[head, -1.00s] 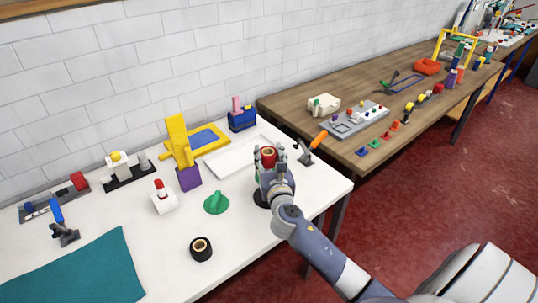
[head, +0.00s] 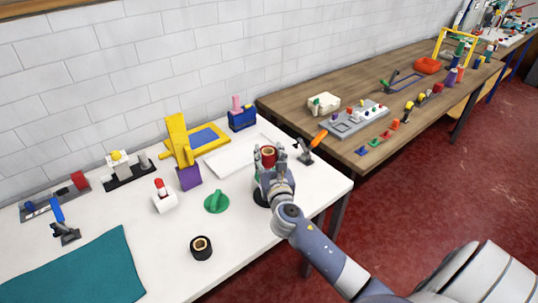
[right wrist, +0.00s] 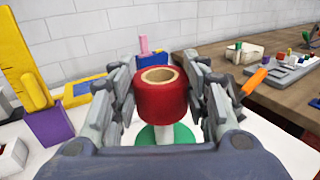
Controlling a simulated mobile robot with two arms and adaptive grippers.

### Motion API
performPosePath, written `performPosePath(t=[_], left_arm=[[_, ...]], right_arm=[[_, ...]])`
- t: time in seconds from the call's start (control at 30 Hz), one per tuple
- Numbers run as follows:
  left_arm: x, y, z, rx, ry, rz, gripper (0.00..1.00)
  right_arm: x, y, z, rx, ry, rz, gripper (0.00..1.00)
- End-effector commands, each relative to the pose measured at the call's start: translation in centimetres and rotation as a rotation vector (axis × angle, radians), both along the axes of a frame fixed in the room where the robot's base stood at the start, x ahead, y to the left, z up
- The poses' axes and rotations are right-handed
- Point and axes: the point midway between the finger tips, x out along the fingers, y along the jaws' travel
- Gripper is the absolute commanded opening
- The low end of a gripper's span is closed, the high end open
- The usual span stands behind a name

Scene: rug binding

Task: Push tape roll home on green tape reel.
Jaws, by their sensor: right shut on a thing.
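The red tape roll (head: 268,152) has a tan core and is upright between the fingers of my right gripper (head: 270,158). The right wrist view also shows the roll (right wrist: 162,99), with the gripper's fingers shut on both its sides. Below it in that view are a white post and a green disc, the green tape reel (right wrist: 183,134). A stretch of post shows between roll and disc, so they are apart. I cannot tell how far the post enters the core. In the head view my gripper mostly hides the reel. My left gripper is not in view.
A green disc with a raised grip (head: 216,202) and a black tape roll (head: 201,248) lie left of my right arm. A white tray (head: 232,160) and an orange-handled tool (head: 312,146) are behind. The white table's front right edge is close to my arm.

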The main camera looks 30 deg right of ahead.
Motion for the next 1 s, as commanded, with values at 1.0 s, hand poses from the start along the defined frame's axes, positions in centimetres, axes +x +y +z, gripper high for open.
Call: performPosePath(t=[1.0], left_arm=[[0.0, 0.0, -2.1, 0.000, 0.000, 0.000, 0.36]], right_arm=[[0.0, 0.0, -2.6, 0.000, 0.000, 0.000, 0.19]])
